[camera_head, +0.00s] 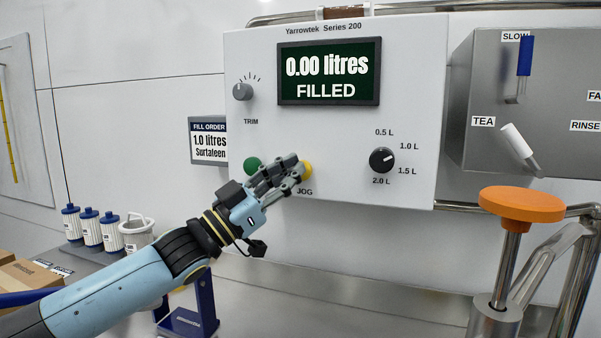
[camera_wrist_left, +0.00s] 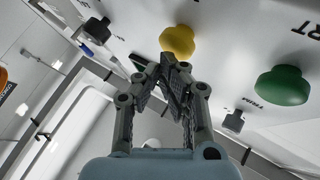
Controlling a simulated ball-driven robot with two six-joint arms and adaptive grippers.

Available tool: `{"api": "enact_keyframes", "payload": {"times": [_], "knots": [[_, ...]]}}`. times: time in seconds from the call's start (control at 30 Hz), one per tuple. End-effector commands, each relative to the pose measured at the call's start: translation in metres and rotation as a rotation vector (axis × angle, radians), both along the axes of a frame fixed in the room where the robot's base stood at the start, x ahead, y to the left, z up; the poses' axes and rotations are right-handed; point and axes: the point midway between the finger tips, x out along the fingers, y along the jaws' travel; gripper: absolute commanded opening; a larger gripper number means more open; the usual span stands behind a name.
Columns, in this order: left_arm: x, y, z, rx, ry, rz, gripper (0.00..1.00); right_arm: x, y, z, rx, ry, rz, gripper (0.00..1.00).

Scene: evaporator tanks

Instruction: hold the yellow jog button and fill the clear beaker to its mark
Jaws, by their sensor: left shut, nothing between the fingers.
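The yellow jog button (camera_head: 307,171) sits low on the white control panel (camera_head: 330,130), above the JOG label. It also shows in the left wrist view (camera_wrist_left: 178,40). My left gripper (camera_head: 297,167) is shut and empty, its fingertips right at the yellow button. In the left wrist view its fingertips (camera_wrist_left: 168,64) are just below the button; I cannot tell whether they touch or press it. The display (camera_head: 329,72) reads "0.00 litres FILLED". I cannot make out the clear beaker in either view. My right gripper is not in view.
A black selector knob (camera_head: 382,160) is to the right. The fill order sign (camera_head: 208,140) reads 1.0 litres Surtafeen. An orange-topped post (camera_head: 522,204) stands front right. Filters (camera_head: 90,228) stand at left.

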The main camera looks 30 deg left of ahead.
Motion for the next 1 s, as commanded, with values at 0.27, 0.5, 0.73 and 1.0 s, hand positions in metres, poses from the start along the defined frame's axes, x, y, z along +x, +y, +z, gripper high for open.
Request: {"api": "enact_keyframes", "payload": {"times": [0.27, 0.5, 0.73, 1.0], "knots": [[0.0034, 0.0008, -0.0006, 0.001, 0.0, 0.0, 0.0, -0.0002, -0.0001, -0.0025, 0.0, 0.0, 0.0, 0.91], [0.0062, 0.0014, -0.0002, 0.001, -0.001, 0.0, 0.0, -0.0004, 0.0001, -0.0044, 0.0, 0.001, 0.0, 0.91], [0.009, 0.0021, 0.0001, 0.0, -0.001, 0.0, 0.0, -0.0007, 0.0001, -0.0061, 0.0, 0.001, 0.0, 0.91], [0.0101, 0.0023, 0.0001, 0.0, 0.0, 0.0, 0.0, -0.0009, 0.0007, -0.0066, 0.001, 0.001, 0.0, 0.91]]}}
